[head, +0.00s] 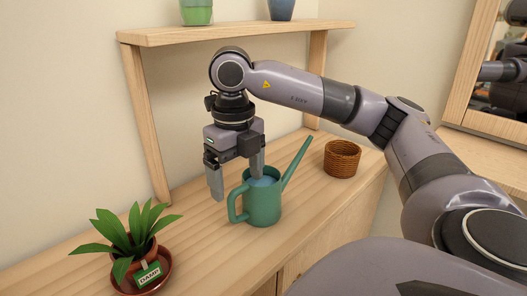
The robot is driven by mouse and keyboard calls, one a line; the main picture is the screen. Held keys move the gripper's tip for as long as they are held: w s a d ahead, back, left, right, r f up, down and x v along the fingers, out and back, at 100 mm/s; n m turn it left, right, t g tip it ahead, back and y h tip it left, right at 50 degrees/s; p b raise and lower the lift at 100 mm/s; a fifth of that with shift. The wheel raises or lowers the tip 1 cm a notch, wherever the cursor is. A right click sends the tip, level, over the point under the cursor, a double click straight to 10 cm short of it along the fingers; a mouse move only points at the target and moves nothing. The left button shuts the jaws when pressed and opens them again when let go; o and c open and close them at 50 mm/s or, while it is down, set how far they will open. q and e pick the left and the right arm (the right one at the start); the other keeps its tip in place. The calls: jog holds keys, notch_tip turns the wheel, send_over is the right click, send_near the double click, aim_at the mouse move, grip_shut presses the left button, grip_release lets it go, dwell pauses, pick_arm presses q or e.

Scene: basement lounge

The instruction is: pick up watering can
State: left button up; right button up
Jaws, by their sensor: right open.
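A green watering can (264,203) stands upright on the wooden cabinet top. Its handle is on the left and its long spout points up to the right. My right gripper (237,184) points down at the can, open. One finger is left of the can, above the handle side; the other is over or just behind the can's rim, and I cannot tell whether it touches. Nothing shows between the fingers. My left gripper is not in view.
A potted plant (129,237) with a tag reading "DAMP" sits in a saucer at the front left. A wicker basket (342,159) stands right of the can. A wooden shelf (230,32) with two pots is above, behind my arm. A framed mirror (497,75) is at the right.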

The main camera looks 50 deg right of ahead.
jog(key=shift+f, duration=1.35)
jog(key=shift+w, duration=0.1)
grip_shut()
notch_tip(320, 180, up, 9)
jog(key=shift+r+p, duration=0.1)
jog(key=shift+p, duration=0.9)
jog(key=shift+r, duration=0.5)
jog(key=c, duration=0.6)
grip_release()
jog(key=shift+c, duration=0.2)
grip_shut()
